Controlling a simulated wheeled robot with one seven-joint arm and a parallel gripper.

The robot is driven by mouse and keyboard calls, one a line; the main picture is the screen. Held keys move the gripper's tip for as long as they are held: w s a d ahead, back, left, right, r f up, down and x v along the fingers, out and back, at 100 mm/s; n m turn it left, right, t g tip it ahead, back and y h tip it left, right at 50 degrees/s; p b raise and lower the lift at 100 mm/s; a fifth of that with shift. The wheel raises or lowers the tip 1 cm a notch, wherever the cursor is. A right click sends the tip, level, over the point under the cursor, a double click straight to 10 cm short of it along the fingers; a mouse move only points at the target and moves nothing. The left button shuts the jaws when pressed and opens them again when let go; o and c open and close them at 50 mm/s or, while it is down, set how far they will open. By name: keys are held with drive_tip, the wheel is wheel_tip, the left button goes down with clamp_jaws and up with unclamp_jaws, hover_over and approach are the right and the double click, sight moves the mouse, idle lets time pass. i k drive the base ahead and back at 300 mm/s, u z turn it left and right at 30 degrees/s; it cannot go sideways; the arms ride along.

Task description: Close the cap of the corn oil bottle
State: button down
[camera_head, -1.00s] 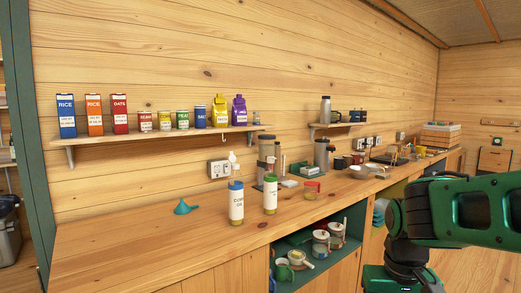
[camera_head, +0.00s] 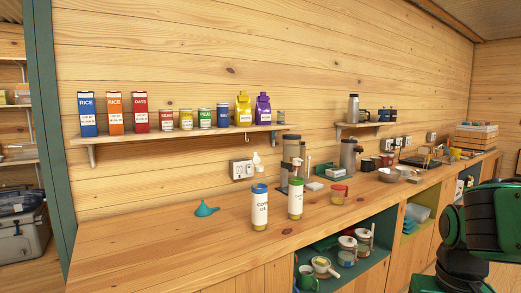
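The corn oil bottle (camera_head: 260,210) stands upright on the wooden counter. It is white with a blue top and a yellowish base. A small white piece (camera_head: 257,163) shows directly above its blue top; I cannot tell whether it is the raised cap or part of something behind. A similar white bottle with a green top (camera_head: 295,200) stands just to its right. Only dark green and black links of my arm show at the right edge, well away from the bottles. My gripper is out of view.
A teal funnel (camera_head: 206,209) lies left of the bottles. Metal flasks (camera_head: 291,152) and a red-lidded jar (camera_head: 338,194) stand behind and to the right. The counter's left part (camera_head: 130,240) is clear. A wall shelf (camera_head: 180,136) holds several packages and cans.

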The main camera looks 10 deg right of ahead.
sight(256, 161)
drive_tip(key=i, duration=0.85)
drive_tip(key=u, duration=0.05)
